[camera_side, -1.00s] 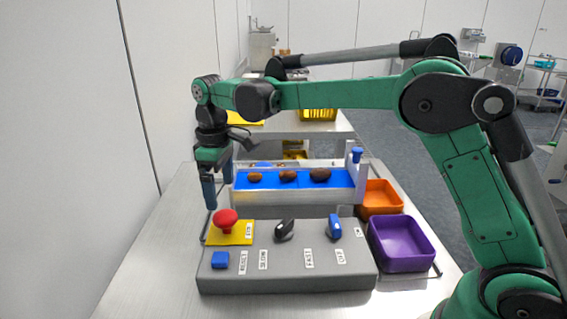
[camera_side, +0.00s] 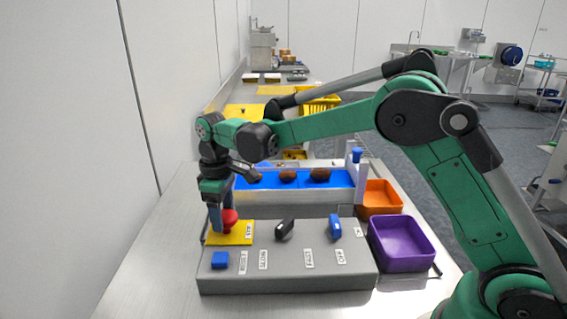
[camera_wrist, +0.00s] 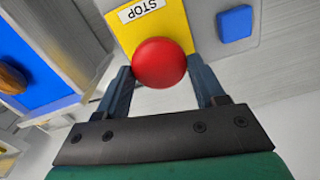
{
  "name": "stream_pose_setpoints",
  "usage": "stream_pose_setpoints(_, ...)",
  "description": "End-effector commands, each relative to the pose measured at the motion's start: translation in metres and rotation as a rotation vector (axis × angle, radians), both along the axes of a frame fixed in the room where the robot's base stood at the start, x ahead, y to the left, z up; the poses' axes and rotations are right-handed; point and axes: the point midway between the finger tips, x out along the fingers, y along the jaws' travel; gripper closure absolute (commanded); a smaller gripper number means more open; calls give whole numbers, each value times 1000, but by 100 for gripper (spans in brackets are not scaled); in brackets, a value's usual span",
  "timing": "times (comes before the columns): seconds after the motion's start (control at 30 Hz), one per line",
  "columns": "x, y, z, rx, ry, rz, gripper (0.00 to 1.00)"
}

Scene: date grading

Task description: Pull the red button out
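The red button (camera_side: 230,219) is a mushroom head on a yellow plate (camera_side: 238,239) at the left of the grey control box. In the wrist view the red button (camera_wrist: 159,62) sits between the two dark fingers, with a STOP label beside it. My gripper (camera_side: 219,226) is lowered at the button, fingers pointing down. In the wrist view my gripper (camera_wrist: 162,84) has its fingers apart on either side of the head. Whether they touch it I cannot tell. The button's stem is hidden.
The grey box (camera_side: 300,277) also carries a blue button (camera_side: 220,260), a black knob (camera_side: 285,229) and a blue switch (camera_side: 335,226). Behind it runs a blue belt (camera_side: 263,180) with dates. An orange bin (camera_side: 380,197) and purple bin (camera_side: 402,243) stand right.

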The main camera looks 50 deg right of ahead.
Motion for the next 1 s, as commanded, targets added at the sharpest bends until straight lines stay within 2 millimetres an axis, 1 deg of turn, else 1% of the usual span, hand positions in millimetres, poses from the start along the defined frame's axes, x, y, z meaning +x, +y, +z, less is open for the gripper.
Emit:
stream_pose_setpoints(0.03,0,0,0,0,0,0,66)
stream_pose_setpoints(0.13,0,0,0,1,1,0,95)
stream_pose_setpoints(0.17,0,0,0,1,1,0,100)
stream_pose_setpoints(0.33,0,0,1,1,1,0,100)
stream_pose_setpoints(0.5,0,0,13,0,1,0,100)
stream_pose_setpoints(0.7,0,0,13,1,1,0,100)
stream_pose_setpoints(0.73,0,0,13,1,1,0,32)
stream_pose_setpoints(0.77,0,0,13,1,1,0,24)
stream_pose_setpoints(0.8,0,0,13,1,1,0,12)
stream_pose_setpoints(0.83,0,0,13,1,1,0,7)
stream_pose_setpoints(1.0,0,0,13,1,1,0,7)
